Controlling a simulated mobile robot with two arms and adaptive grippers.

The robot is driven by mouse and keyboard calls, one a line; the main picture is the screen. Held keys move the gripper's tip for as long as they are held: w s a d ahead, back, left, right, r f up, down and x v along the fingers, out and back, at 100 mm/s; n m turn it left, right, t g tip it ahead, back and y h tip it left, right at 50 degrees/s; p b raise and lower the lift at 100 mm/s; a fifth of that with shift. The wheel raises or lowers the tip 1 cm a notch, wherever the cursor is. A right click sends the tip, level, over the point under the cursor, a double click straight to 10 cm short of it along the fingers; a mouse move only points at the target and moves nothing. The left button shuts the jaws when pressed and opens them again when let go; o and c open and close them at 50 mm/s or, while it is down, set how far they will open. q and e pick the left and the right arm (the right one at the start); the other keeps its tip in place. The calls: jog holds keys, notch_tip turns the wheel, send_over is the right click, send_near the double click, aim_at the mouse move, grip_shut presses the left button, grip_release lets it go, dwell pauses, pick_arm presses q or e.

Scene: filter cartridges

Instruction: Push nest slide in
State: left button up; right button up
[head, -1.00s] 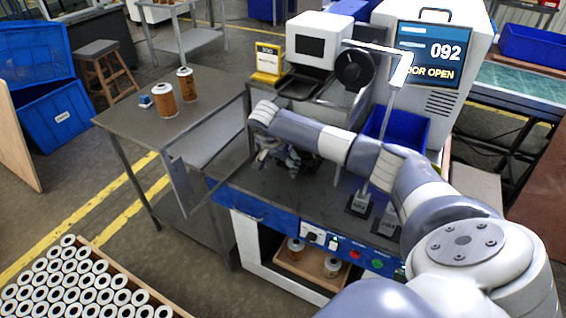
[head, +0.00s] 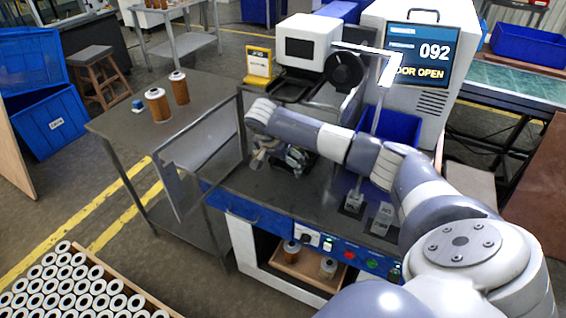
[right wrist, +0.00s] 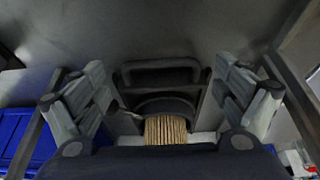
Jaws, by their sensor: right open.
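The nest slide (right wrist: 128,103) shows in the right wrist view as a dark piece with a bar handle (right wrist: 160,66). A tan pleated filter cartridge (right wrist: 166,130) sits in front of it, its lower part hidden by my gripper's body. My right gripper (right wrist: 160,95) is open, one finger on each side of the handle and cartridge, with visible gaps. In the head view my right gripper (head: 280,158) is low over the dark bench top, and it and my arm hide the nest slide. My left gripper is not in view.
Two filter cartridges (head: 158,105) stand on the left table (head: 125,125). A clear panel frame (head: 205,140) rises left of my gripper.

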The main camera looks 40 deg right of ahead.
jog(key=v, duration=1)
jog(key=shift+s, duration=0.25)
jog(key=shift+r, duration=0.1)
